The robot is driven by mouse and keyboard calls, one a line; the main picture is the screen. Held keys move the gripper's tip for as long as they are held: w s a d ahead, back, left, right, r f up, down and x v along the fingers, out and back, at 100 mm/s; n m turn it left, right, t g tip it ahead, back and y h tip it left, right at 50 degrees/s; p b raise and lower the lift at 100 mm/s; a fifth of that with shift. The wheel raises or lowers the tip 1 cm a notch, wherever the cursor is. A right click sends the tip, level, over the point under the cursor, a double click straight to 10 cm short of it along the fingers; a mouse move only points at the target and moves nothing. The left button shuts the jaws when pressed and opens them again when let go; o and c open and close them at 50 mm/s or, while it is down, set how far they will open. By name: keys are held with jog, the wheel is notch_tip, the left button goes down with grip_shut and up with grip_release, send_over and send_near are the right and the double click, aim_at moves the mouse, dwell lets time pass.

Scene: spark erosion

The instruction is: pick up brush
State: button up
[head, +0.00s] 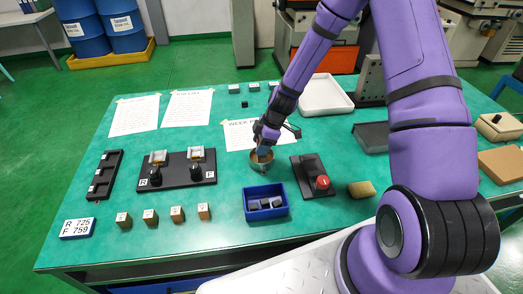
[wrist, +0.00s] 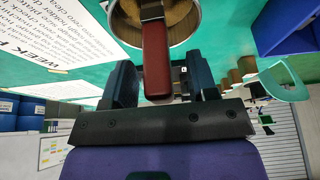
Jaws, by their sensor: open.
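The brush (wrist: 155,58) shows in the wrist view as a dark red handle leaning out of a round metal cup (wrist: 192,32). In the head view the cup (head: 261,165) stands mid-table, and the brush is mostly hidden by my gripper (head: 264,150). My gripper, also in the wrist view (wrist: 162,84), is open with its two dark fingers on either side of the handle's end. Gaps show between the handle and both fingers. The brush's lower end is hidden in the cup.
A blue bin (head: 280,212) with dark blocks sits in front of the cup. A black stand with a red knob (head: 322,183) is close on the right. A printed sheet (head: 238,132) lies behind. A black fixture board (head: 178,182) is on the left.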

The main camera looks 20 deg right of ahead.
jog(key=shift+a+f, duration=0.15)
jog(key=shift+f, duration=0.3)
grip_shut()
jog(key=shift+r, duration=5)
